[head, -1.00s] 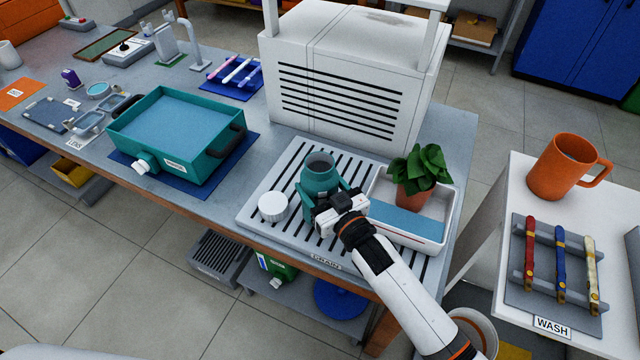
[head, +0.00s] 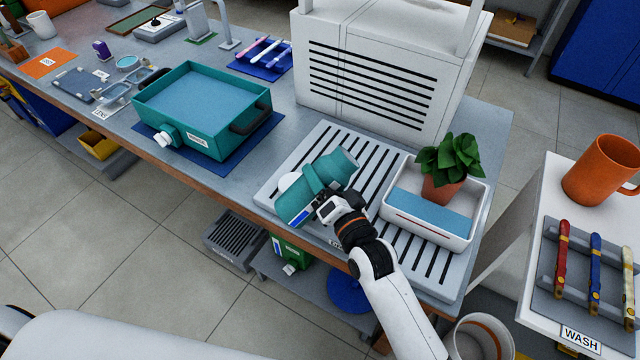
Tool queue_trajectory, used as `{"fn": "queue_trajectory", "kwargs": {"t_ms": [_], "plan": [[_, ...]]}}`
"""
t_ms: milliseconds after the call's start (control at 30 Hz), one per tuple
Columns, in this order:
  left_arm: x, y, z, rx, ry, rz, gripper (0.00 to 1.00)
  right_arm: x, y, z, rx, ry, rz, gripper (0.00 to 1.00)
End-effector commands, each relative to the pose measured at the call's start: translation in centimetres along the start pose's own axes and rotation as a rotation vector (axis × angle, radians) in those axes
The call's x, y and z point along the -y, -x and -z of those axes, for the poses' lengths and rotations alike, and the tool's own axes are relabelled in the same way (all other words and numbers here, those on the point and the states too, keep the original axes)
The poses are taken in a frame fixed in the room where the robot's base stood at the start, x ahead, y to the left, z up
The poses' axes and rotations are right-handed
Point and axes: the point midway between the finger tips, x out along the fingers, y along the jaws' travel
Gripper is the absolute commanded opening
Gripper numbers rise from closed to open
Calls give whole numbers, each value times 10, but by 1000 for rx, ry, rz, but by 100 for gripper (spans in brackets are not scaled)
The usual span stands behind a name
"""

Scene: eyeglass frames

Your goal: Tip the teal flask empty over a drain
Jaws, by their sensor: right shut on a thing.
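The teal flask (head: 340,166) lies tilted over on its side above the slotted drain board (head: 385,165), which carries a partly hidden label. One end points to the upper right; the other, with a blue and white patch, is at the lower left. My right gripper (head: 318,189) is shut on its middle from the near side. I cannot see into its mouth or tell whether liquid is coming out. A round white cap (head: 287,181) on the board is partly hidden behind the flask. My left gripper is out of view.
A white tray (head: 468,237) with a potted plant (head: 440,180) stands close right of the flask. A white slatted housing (head: 370,85) rises behind. A teal basin (head: 222,143) with a spout stands left. An orange mug (head: 598,170) stands on the right table.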

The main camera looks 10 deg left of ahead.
Motion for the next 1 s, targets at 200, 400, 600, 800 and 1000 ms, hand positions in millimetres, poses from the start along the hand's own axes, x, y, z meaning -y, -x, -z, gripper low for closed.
{"fn": "queue_trajectory", "kwargs": {"t_ms": [200,400,600,800,1000], "plan": [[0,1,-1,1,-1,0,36,0,0,1,2,-39,-3,15],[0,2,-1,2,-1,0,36,3,1,7,1,-136,-4,15],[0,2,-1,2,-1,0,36,4,1,7,2,-146,-4,15],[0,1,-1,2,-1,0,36,4,1,7,1,-147,-4,15],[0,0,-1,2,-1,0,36,8,1,12,1,-215,-4,15]]}}
